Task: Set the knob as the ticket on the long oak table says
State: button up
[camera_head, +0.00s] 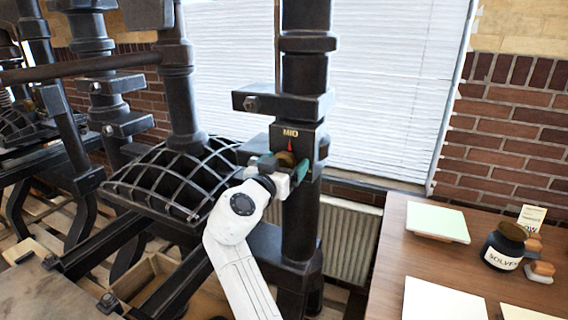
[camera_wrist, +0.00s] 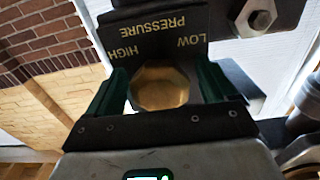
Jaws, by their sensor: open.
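The brass knob (camera_head: 287,159) sits on the black column of the press. In the head view a red pointer above it points up at the word MID. In the wrist view the knob (camera_wrist: 160,87) shows as a faceted brass face, below a plate (camera_wrist: 158,35) lettered HIGH, PRESSURE and LOW, upside down. My gripper (camera_head: 284,168) is open, with one green finger on each side of the knob; gaps show between fingers and knob. The ticket (camera_head: 530,217) stands at the back right of the oak table (camera_head: 389,272). It is partly hidden and its small lettering cannot be read surely.
A solvent jar (camera_head: 502,250) and wooden-handled stamps (camera_head: 541,270) stand in front of the ticket. A pale green pad (camera_head: 437,222) and paper sheets (camera_head: 444,300) lie on the table. A bolted bracket (camera_head: 262,102) juts out above the knob. A black grid-like press part (camera_head: 178,180) is left.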

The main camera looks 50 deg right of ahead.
jog(key=shift+c, duration=0.3)
jog(key=c, duration=0.9)
